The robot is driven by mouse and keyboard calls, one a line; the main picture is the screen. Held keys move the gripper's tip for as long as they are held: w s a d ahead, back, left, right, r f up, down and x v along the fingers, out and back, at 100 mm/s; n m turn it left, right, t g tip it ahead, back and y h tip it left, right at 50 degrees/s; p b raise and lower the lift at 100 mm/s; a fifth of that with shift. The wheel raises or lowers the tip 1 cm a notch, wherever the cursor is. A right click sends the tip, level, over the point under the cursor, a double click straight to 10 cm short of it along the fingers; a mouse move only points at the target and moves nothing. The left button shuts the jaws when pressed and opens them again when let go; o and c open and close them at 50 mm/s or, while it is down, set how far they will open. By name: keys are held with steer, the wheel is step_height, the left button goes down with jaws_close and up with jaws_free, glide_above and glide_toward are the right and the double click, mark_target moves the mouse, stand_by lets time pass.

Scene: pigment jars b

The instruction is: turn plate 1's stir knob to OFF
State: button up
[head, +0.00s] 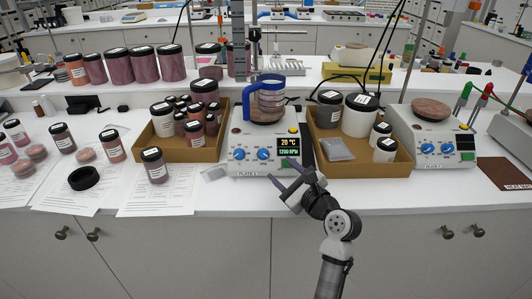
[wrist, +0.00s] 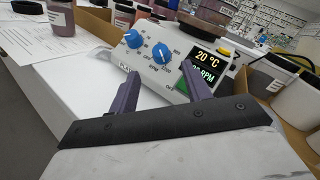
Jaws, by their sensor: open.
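My gripper (head: 281,172) is open and empty in front of the panel's lower right. In the wrist view its fingers (wrist: 160,88) point toward the panel, apart from the knob.
A blue-handled jug (head: 270,100) stands on plate 1. Cardboard trays of jars flank it on the left (head: 172,150) and right (head: 365,168). Another hotplate (head: 432,160) stands farther right. The bench front before plate 1 is clear.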

mark_target(264, 154)
steer(key=p+x, duration=0.1)
steer(key=x, duration=0.7)
steer(key=shift+w+a+p, duration=0.2)
steer(key=shift+p, duration=0.2)
steer(key=c, duration=1)
steer(key=shift+r+n, duration=0.1)
steer(key=shift+n, duration=0.3)
